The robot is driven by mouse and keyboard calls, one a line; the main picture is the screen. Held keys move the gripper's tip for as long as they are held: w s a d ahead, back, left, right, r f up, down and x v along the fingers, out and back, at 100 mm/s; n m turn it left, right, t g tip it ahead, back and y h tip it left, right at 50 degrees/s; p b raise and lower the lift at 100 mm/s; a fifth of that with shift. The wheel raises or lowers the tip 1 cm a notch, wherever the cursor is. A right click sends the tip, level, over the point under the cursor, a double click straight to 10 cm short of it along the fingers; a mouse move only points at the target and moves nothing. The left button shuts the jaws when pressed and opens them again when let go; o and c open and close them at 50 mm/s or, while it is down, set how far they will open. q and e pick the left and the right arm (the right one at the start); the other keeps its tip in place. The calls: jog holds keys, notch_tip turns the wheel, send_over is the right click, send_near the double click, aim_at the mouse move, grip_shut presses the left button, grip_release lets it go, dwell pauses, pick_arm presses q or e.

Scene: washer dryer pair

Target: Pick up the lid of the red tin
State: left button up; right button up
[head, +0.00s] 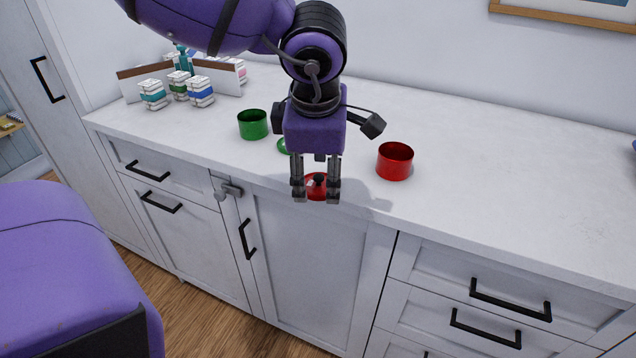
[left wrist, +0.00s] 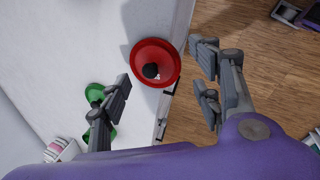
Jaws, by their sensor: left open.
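The red lid (head: 313,191) with a black knob lies on the white countertop near its front edge; it also shows in the left wrist view (left wrist: 146,57). The open red tin (head: 395,162) stands to its right on the counter, without a lid on it. My left gripper (head: 317,198) points down at the red lid, with its fingers spread to either side of the lid's knob in the head view. In the left wrist view the gripper (left wrist: 165,88) is open and empty, and the lid lies beyond the fingertips. My right gripper is not in view.
A green tin (head: 253,125) stands at the left, with a green lid (head: 284,146) partly hidden behind my gripper. The counter (head: 500,180) is clear on the right.

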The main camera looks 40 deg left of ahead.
aim_at(319, 182)
pick_arm(q)
jog(key=x, duration=0.3)
jog(key=shift+r, duration=0.1)
jog(key=c, duration=0.9)
jog(key=shift+r, duration=0.1)
